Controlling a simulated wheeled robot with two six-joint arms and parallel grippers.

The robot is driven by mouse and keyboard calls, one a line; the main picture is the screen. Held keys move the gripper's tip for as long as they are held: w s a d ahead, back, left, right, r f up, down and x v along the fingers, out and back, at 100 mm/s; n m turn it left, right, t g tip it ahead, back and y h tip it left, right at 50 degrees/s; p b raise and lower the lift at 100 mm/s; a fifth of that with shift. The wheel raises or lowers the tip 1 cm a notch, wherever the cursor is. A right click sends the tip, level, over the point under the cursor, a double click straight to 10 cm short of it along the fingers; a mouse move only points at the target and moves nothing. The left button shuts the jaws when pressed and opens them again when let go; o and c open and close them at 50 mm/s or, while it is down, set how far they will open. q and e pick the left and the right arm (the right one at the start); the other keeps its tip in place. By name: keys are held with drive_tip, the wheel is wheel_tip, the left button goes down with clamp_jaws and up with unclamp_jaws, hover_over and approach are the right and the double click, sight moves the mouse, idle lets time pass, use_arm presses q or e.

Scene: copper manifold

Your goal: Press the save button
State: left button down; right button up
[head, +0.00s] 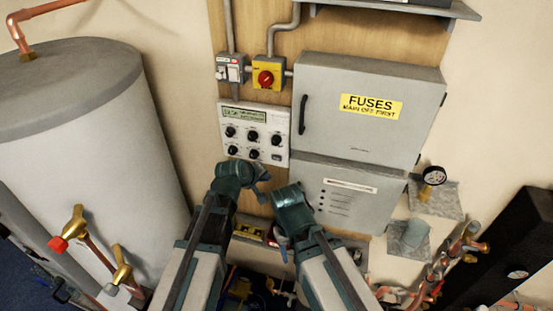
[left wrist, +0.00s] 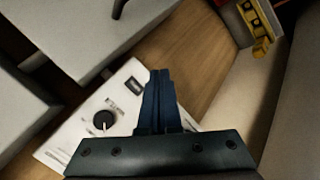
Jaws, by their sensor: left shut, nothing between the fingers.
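The white control panel (head: 262,150) is on the wooden backboard, with a small display at its top and several black knobs below. A small dark rectangle (head: 276,157) at its lower right looks like the save button; its label is too small to read. A dark rectangle (left wrist: 134,85) also shows near the panel's edge in the left wrist view. My left gripper (head: 264,184) is shut and empty, just below the panel. Its closed fingers (left wrist: 158,88) appear beside the rectangle; contact cannot be judged. My right gripper (head: 283,242) hangs lower right, its fingers mostly hidden.
A grey fuse cabinet (head: 365,112) and a lower grey box (head: 345,197) stand right of the panel. A yellow switch with a red knob (head: 265,78) is above it. A large grey tank (head: 85,150) fills the left.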

use_arm(q)
drive_tip(key=w, duration=0.2)
drive_tip(key=w+d, duration=0.1)
drive_tip(key=w, duration=0.1)
drive_tip(key=w+d, duration=0.1)
drive_tip(key=w, duration=0.1)
drive_tip(key=shift+w, duration=0.25)
drive_tip(key=shift+w+d, duration=0.1)
idle(1.7)
drive_tip(key=shift+w+d, duration=0.1)
drive_tip(key=shift+w, duration=0.2)
drive_tip(key=shift+w+d, duration=0.1)
drive_tip(key=shift+w, duration=0.2)
idle(0.9)
drive_tip(key=shift+s, duration=0.1)
drive_tip(key=shift+s+a, duration=0.25)
drive_tip(key=shift+s, duration=0.4)
drive_tip(key=s, duration=0.1)
drive_tip(key=s+a, duration=0.1)
drive_tip(key=s, duration=0.2)
drive_tip(key=shift+s+a, duration=0.3)
drive_tip(key=shift+s, duration=0.1)
